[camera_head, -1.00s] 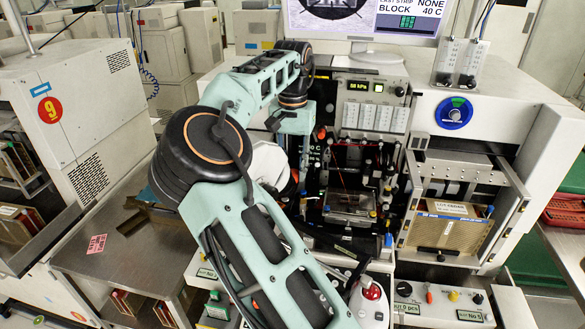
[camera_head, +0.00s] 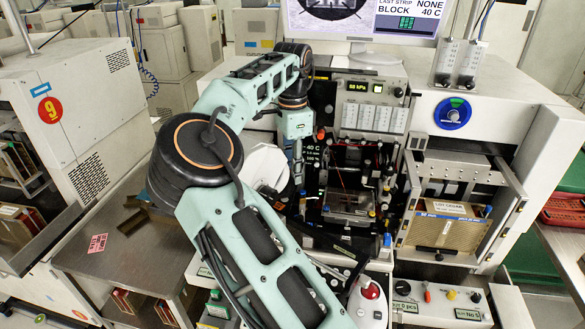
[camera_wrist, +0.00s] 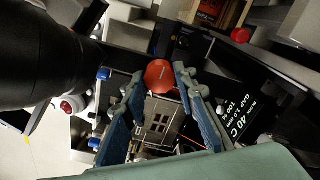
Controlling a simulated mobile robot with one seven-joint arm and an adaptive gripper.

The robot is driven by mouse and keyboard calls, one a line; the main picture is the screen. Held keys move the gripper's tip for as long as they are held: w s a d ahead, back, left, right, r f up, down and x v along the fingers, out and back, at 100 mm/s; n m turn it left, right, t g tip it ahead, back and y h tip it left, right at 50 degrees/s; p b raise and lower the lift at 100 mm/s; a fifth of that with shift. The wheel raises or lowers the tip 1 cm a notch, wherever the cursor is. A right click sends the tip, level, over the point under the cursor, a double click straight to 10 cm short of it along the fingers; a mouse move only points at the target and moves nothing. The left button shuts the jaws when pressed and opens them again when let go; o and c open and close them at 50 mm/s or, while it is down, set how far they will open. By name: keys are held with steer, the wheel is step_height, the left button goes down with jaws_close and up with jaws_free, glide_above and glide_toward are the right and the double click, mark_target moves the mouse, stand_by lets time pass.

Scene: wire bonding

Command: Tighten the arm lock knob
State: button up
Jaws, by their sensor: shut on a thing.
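The red, round knob (camera_wrist: 160,76) with a pale line on its face shows in the wrist view, between the tips of my gripper's two blue-padded fingers. My gripper (camera_wrist: 159,77) is shut on this knob, with one finger on each side. I take it to be the arm lock knob; no label on it can be read. In the head view my gripper is hard to make out beside the dark bay of the bonding machine, below my teal wrist.
A second red knob (camera_wrist: 240,35) and a display reading 40 C (camera_wrist: 240,115) are near my gripper. The bonder's work area (camera_head: 350,205) is crowded with small parts. A strip magazine (camera_head: 440,228) stands to its right, and a metal table (camera_head: 95,255) to the left.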

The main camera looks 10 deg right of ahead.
steer(key=m, duration=0.6)
steer(key=shift+w+r+m+p, duration=0.1)
steer(key=shift+r+m+p, duration=0.15)
steer(key=shift+m+p, duration=0.1)
steer(key=m, duration=0.6)
steer(key=shift+m+p, duration=0.3)
steer(key=shift+m, duration=0.05)
steer(key=o, duration=1.2)
steer(key=shift+f, duration=0.1)
steer(key=shift+c, duration=0.2)
step_height(320, 180, up, 12)
